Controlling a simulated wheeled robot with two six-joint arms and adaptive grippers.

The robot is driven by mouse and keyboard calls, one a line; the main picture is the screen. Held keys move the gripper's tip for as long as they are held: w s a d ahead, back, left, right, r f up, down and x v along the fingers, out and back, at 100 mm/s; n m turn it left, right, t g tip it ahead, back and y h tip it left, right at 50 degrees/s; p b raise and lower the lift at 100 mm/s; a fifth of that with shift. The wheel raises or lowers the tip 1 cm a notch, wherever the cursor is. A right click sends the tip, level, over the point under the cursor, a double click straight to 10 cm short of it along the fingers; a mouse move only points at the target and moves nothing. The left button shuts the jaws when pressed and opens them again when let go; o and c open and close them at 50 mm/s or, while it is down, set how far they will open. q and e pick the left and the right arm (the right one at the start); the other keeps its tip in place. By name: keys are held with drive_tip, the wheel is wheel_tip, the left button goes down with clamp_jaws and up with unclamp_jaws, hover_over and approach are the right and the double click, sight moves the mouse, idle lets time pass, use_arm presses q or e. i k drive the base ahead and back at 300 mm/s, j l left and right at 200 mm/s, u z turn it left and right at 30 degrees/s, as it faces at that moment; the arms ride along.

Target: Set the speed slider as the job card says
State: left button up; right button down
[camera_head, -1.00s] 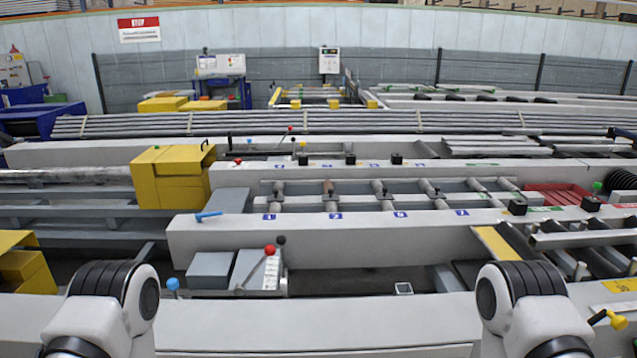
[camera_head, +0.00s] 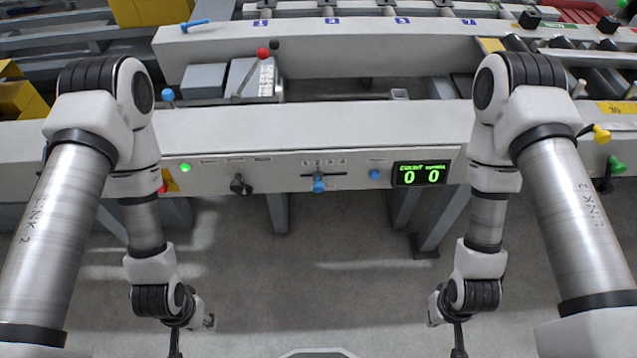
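A blue slider knob (camera_head: 319,185) sits on a short horizontal slot in the front panel (camera_head: 270,180) of the near beam. Small marks stand above the slot, too small to read; the knob is left of the slot's middle, near the second mark from the left. No readable job card shows. My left gripper (camera_head: 192,335) hangs low at the lower left, below and apart from the panel. My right gripper (camera_head: 448,335) hangs low at the lower right, also apart from it. Both are small and partly cut off by the bottom edge, so their opening is unclear.
A red-knobbed lever (camera_head: 263,54) stands behind the beam. Floor between my arms is clear.

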sight(317, 187)
drive_tip(key=l+z, duration=0.1)
drive_tip(key=z, duration=0.4)
drive_tip(key=k+l+z, duration=0.1)
drive_tip(key=z, duration=0.35)
drive_tip(key=l+z, duration=0.2)
drive_tip(key=z, duration=0.3)
drive_tip(key=l+z, duration=0.1)
drive_tip(key=z, duration=0.4)
drive_tip(key=u, duration=2.2)
drive_tip(key=k+l, duration=0.1)
drive_tip(key=l, duration=0.2)
drive_tip(key=k+l+z, duration=0.1)
drive_tip(key=l, duration=0.5)
drive_tip(key=k, duration=0.05)
